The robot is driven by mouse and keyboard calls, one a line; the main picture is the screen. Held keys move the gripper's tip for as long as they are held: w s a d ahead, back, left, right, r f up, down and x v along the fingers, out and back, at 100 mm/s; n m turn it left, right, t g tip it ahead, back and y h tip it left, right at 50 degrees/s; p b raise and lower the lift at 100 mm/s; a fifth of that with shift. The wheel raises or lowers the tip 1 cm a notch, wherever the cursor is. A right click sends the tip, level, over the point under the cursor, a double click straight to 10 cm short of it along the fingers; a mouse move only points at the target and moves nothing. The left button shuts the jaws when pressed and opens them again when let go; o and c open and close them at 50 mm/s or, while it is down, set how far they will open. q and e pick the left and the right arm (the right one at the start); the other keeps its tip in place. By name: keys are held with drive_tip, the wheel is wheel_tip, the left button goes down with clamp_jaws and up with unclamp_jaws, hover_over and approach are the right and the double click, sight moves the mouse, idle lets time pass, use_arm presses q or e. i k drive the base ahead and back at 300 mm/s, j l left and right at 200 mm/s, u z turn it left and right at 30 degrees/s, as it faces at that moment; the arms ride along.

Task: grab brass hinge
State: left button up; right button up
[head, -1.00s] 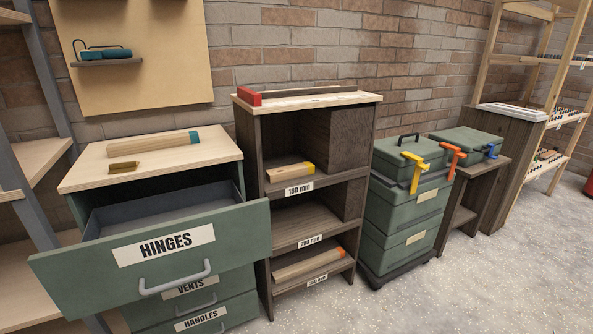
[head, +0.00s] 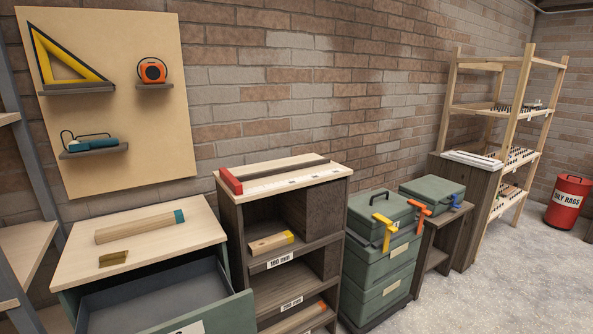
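A small brass hinge (head: 113,259) lies on the light wooden top of the green drawer cabinet (head: 205,228), near its front left. A wooden block with a teal end (head: 140,227) lies just behind it on the same top. The top drawer (head: 150,294) is pulled open below the hinge, and the part of its inside that shows looks empty. Neither of my grippers is in the head view.
A dark shelf unit (head: 233,213) stands right of the cabinet, with green toolboxes (head: 377,262) and a wooden rack (head: 443,105) further right. A pegboard (head: 165,120) hangs above. Speckled floor is clear at the lower right. The open drawer juts forward.

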sight(117, 258)
drive_tip(key=k+u, duration=0.1)
drive_tip(key=u, duration=0.95)
drive_tip(key=i+j+z, duration=0.2)
drive_tip(key=i+j, duration=0.2)
drive_tip(key=j, duration=0.2)
drive_tip(key=i+j+z, duration=0.15)
drive_tip(key=j, duration=0.2)
drive_tip(key=i+j+z, duration=0.1)
drive_tip(key=j, duration=0.25)
drive_tip(key=i+j+z, duration=0.1)
drive_tip(key=i+j, duration=0.2)
drive_tip(key=i+j+z, duration=0.1)
drive_tip(key=j, duration=0.35)
